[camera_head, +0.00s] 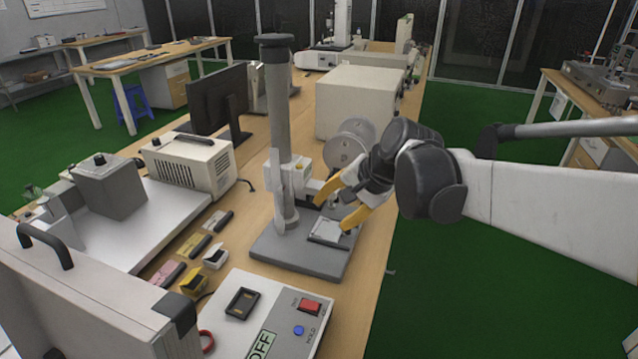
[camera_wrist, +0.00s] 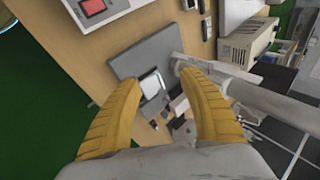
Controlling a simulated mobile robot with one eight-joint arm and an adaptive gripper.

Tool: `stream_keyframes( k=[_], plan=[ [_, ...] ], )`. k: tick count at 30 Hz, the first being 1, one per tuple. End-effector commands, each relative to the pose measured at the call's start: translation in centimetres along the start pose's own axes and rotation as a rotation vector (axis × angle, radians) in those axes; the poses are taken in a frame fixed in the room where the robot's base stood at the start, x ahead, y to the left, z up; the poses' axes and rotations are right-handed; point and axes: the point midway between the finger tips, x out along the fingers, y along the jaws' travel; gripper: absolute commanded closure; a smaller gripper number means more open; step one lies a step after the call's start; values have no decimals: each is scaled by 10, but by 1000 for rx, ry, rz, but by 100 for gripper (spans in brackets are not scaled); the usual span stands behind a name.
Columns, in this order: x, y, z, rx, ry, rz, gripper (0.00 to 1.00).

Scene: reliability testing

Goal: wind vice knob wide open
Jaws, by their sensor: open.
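A small vice (camera_head: 327,232) with a pale top sits on the grey base plate (camera_head: 290,253) of a tall column stand (camera_head: 280,130). In the wrist view the vice (camera_wrist: 152,84) shows between my yellow fingers, on the plate (camera_wrist: 140,57). My gripper (camera_head: 336,209) is open and empty, its fingers spread above and beside the vice, pointing toward the stand. In the wrist view my gripper (camera_wrist: 157,79) has a wide gap between its tips. I cannot make out the vice knob clearly; it is too small or partly hidden by the fingers.
A control box (camera_head: 270,318) with a red switch stands in front of the stand. A beige instrument (camera_head: 188,163) and dark monitor (camera_head: 218,100) are left of it. A large beige box (camera_head: 358,103) is behind. Green floor (camera_head: 440,290) lies free to the right.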

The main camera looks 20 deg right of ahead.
Motion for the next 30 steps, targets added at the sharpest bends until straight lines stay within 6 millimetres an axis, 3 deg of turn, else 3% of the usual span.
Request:
stream_keyframes(
  k=[1,8,13,18,24,30],
  plan=[
    [10,-8,-22,91,-20,-22,50],
    [64,-22,-112,534,-154,-139,50],
    [105,-9,-171,821,-268,-219,50],
    [141,20,-218,1065,-387,-290,50],
    [171,59,-250,1270,-512,-351,50],
    [183,70,-256,1332,-560,-369,50]
  ],
)
